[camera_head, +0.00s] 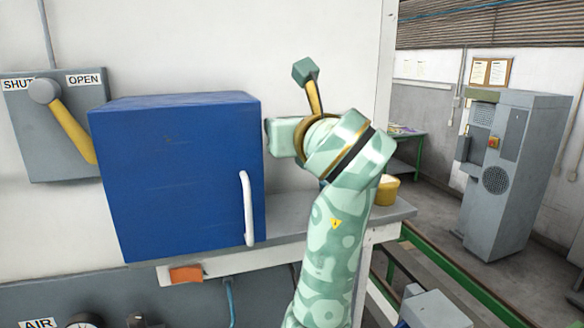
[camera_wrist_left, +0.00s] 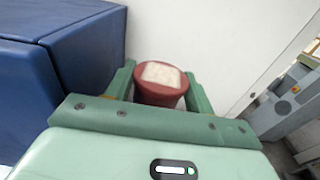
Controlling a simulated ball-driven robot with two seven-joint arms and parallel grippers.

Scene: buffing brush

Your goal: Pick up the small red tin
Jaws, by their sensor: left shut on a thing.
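The small red tin (camera_wrist_left: 160,93) is a dark red round tin with a pale, squarish patch on top. It stands between the two green fingers of my left gripper (camera_wrist_left: 158,84), which are shut on it, one finger on each side. I cannot tell whether the tin's base touches a surface, as the gripper body hides it. In the head view my left arm rises in front of the shelf, right of the blue box. Its wrist hides the fingers and the tin there. My right gripper is in neither view.
A blue box (camera_head: 178,180) with a white handle stands close on the left; it also shows in the left wrist view (camera_wrist_left: 85,48). A yellow tub (camera_head: 387,191) sits on the grey shelf (camera_head: 402,211) behind my arm. A white wall is behind. A lever panel (camera_head: 52,150) is at far left.

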